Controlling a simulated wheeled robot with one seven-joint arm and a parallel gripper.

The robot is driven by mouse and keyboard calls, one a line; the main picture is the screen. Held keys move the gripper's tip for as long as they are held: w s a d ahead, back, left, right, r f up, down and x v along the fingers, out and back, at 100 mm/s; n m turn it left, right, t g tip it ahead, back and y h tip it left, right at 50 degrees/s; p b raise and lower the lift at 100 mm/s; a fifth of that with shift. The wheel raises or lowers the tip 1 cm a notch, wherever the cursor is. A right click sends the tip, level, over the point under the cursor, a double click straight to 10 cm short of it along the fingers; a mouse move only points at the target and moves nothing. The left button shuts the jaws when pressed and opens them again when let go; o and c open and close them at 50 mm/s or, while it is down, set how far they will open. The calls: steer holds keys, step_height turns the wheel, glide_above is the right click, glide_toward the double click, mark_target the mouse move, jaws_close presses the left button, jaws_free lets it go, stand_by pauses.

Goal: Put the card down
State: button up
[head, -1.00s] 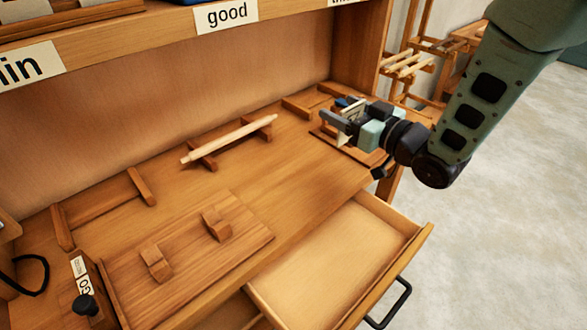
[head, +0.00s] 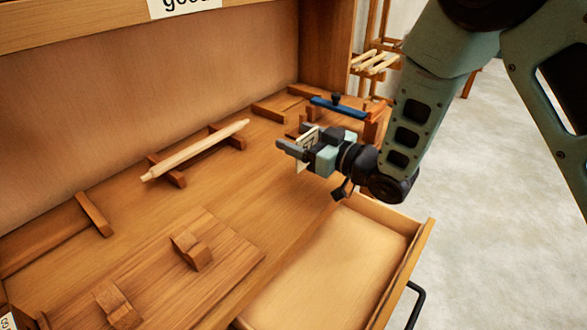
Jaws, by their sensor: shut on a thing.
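My gripper (head: 294,149) is shut on a small pale card (head: 305,149) above the right part of the wooden bench (head: 270,185). The card stands roughly upright between the fingers, with a dark mark on its face. Part of the card is hidden by the fingers. It seems to be held clear of the bench top, but the exact gap cannot be told.
A pale spindle (head: 195,150) lies across two wooden rests. A board with two blocks (head: 225,245) is at the front left. An open, empty drawer (head: 325,265) juts out at the front. A blue-topped item (head: 338,107) stands behind my gripper.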

steer(key=shift+f, duration=3.2)
steer(key=o, duration=0.9)
steer(key=shift+o, duration=0.2)
